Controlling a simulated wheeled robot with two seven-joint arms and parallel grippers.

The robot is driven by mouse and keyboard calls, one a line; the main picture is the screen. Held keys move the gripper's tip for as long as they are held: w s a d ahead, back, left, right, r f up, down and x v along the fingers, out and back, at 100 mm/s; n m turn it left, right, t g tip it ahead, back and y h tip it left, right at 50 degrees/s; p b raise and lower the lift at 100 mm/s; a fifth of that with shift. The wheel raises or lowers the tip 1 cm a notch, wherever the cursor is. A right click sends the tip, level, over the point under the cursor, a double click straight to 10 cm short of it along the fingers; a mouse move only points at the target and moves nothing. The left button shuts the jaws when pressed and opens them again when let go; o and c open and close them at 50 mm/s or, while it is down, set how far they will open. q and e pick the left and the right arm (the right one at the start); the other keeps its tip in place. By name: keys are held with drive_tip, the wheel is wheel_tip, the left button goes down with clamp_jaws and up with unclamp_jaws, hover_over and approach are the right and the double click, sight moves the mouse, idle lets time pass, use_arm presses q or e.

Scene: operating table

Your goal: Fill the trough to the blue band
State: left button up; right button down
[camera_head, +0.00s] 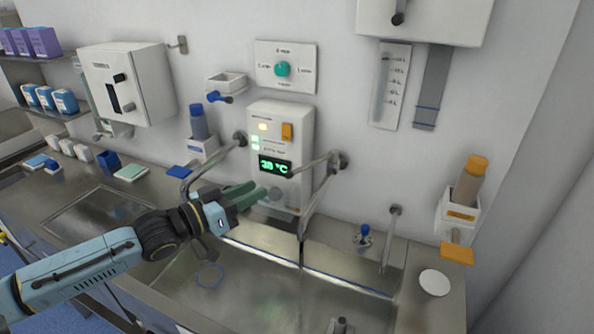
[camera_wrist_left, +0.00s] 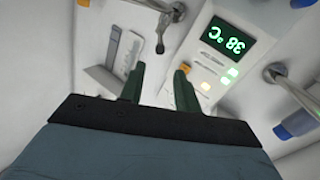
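The steel trough (camera_head: 240,287) lies along the wall, with a thin blue band (camera_head: 330,272) along its back wall. A curved spout (camera_head: 312,205) hangs over it; a thin vertical line runs down below its tip, and I cannot tell if it is water. The white control panel (camera_head: 296,120) has a green display (camera_head: 275,167) that seems to read 38 °C, and a round knob (camera_head: 275,194). The display also shows in the left wrist view (camera_wrist_left: 229,40). My left gripper (camera_head: 256,193) is open and empty, its green fingers just in front of the panel's lower part. The right gripper is out of view.
A second spout (camera_head: 190,178) stands left of the panel, close to my left arm. A dispenser with an orange cap (camera_head: 470,182) and a white disc (camera_head: 434,283) are at the right. A blue-topped fitting (camera_head: 364,234) sits on the trough's back ledge.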

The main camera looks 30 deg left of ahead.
sight(289, 175)
use_arm(q)
drive_tip(key=p+x, duration=0.1)
drive_tip(key=x, duration=1.2)
clamp_jaws()
